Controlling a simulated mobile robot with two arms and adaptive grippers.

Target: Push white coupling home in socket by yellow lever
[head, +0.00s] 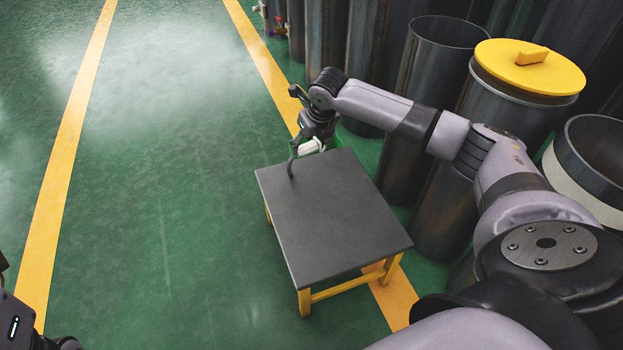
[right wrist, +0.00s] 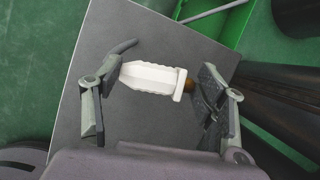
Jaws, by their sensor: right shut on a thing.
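The white coupling (right wrist: 152,77) is a ribbed piece with a flange and a brown end at its right in the right wrist view. A dark curved hose-like piece (right wrist: 122,48) shows near its left end. My right gripper (right wrist: 160,98) is shut on the coupling, with a finger at each end. In the head view the right gripper (head: 305,150) holds the white coupling (head: 310,147) by the far left corner of the grey table. Part of my left arm shows at the lower left, but its fingers are not clear. I cannot make out the socket or its yellow lever.
The grey-topped table (head: 335,225) with yellow legs is bare. Dark metal cylinders stand behind and right of it, one with a yellow lid (head: 520,66). Small coloured fittings (head: 279,27) show at the far top. The green floor at left is free.

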